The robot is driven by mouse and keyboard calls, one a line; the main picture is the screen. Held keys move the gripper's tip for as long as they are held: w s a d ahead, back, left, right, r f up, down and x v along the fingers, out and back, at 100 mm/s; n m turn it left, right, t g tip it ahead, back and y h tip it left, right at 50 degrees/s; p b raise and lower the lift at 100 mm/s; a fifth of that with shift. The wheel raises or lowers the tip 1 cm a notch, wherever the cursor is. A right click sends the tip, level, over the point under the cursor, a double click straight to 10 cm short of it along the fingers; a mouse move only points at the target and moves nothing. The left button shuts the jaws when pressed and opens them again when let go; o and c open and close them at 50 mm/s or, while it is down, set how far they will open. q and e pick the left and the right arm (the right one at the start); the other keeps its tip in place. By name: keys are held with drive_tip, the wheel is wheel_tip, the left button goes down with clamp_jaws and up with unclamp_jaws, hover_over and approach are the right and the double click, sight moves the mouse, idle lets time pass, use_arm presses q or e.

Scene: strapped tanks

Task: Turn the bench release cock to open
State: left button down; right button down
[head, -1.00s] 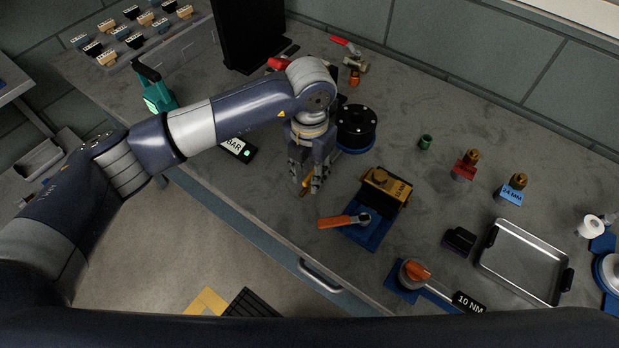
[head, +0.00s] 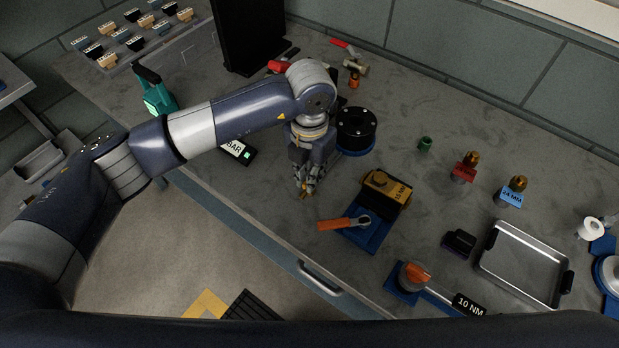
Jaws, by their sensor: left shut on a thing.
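My left gripper (head: 305,188) points down near the front edge of the bench. It is shut on a small yellow-brass piece (head: 303,193), mostly hidden between the fingers. I cannot tell whether this piece is part of the release cock. At the back of the bench, a fitting with a red lever (head: 343,46) and a brass-coloured body (head: 355,67) lies beyond my left wrist. It looks like a valve, but its setting is too small to tell. My right gripper is not in view.
A black flanged spool (head: 356,128) stands close to my left wrist. A metal tray (head: 520,264) and a "10 NM" tool (head: 468,304) are at the right.

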use_arm(q)
drive_tip(key=shift+n, duration=1.4)
drive_tip(key=shift+n+b, duration=0.3)
drive_tip(key=shift+n, duration=1.1)
drive_tip(key=n, duration=0.2)
drive_tip(key=shift+n, duration=0.4)
